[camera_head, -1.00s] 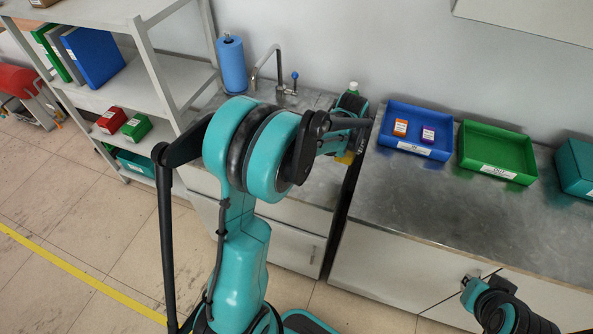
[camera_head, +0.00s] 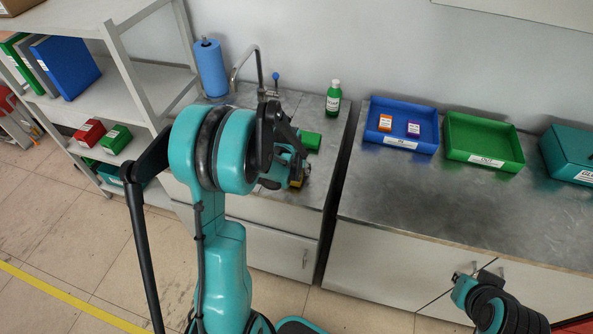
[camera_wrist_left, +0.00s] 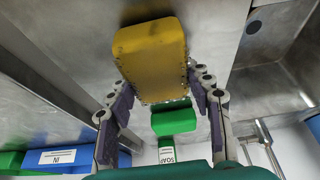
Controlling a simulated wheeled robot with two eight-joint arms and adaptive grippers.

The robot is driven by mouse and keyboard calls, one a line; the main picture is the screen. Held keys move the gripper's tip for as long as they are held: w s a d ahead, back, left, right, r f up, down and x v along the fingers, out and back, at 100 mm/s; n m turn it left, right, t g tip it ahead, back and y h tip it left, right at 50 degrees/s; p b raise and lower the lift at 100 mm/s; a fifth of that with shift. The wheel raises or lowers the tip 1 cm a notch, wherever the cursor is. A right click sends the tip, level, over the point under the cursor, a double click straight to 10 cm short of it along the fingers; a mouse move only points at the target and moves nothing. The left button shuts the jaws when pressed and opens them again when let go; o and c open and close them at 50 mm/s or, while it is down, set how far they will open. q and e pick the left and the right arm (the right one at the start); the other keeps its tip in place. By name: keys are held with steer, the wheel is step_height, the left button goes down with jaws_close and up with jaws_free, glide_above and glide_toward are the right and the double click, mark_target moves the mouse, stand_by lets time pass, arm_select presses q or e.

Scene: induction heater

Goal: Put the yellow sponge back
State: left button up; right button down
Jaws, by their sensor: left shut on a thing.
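The yellow sponge (camera_wrist_left: 150,50) is between the two fingers of my left gripper (camera_wrist_left: 163,112), which is shut on it. In the head view only a small part of the sponge (camera_head: 297,183) shows below my left gripper (camera_head: 290,165), above the sink counter; my arm hides much of this area. A green sponge-like block (camera_head: 312,140) lies on the counter just beyond the gripper, and it also shows in the left wrist view (camera_wrist_left: 174,118). My right gripper (camera_head: 472,282) is at the lower right, in front of the cabinet doors; its fingers are not clear.
A green soap bottle (camera_head: 333,98) stands at the back of the counter. A tap (camera_head: 258,70) and blue paper roll (camera_head: 211,67) are at the left. A blue tray (camera_head: 368,140) with two small boxes and an empty green tray (camera_head: 483,145) stand on the right counter.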

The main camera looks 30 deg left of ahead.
arm_select(q)
steer(key=shift+f, duration=0.1)
steer(key=shift+f, duration=0.15)
steer(key=o, duration=1.1)
